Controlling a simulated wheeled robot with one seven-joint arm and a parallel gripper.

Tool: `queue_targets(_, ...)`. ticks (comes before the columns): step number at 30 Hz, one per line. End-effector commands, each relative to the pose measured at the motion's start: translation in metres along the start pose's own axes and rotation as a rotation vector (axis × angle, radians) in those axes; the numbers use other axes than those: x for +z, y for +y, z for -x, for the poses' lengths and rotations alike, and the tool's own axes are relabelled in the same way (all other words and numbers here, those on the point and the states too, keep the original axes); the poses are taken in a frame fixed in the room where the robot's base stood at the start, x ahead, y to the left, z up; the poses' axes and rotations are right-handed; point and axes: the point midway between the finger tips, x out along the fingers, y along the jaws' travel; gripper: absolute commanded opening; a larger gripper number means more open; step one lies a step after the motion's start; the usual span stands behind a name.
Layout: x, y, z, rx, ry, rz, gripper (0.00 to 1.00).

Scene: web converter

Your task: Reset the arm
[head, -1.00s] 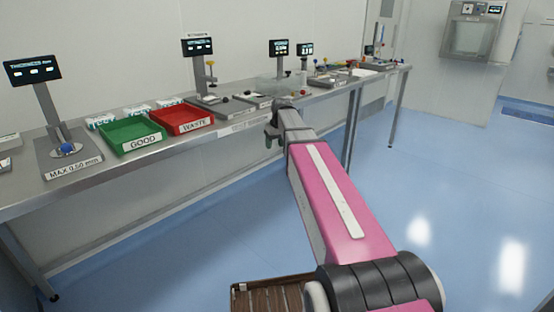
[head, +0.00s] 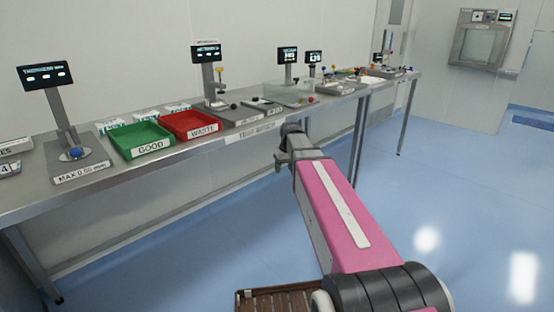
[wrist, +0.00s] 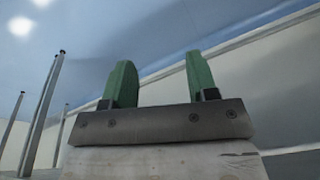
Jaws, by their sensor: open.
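My arm (head: 335,210), pink with a pale strip, reaches forward from the bottom of the head view toward the steel bench. Its dark grey wrist end (head: 292,140) is in front of the bench's front edge. In the head view the gripper fingers are mostly hidden or too small to make out. In the wrist view my gripper (wrist: 160,85) shows two green fingers set well apart, open, with nothing between them. Behind the fingers are a pale wall, blue floor and bench legs.
The steel bench (head: 100,187) runs along the wall. It bears a green GOOD tray (head: 148,149), a red WASTE tray (head: 203,130), a thickness gauge (head: 75,154) and several displays and instruments. Blue floor (head: 450,200) lies open to the right. A wall hatch (head: 480,43) is at the back.

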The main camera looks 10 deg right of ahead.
Motion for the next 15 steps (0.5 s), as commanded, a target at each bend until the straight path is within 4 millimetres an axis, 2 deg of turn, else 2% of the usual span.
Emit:
queue_targets(5, 0.045, -0.007, -0.030, 0.011, -0.032, -0.045, 0.53)
queue_targets(9, 0.100, -0.014, -0.065, 0.029, -0.070, -0.106, 0.53)
queue_targets(15, 0.175, -0.025, -0.103, 0.058, -0.119, -0.188, 0.53)
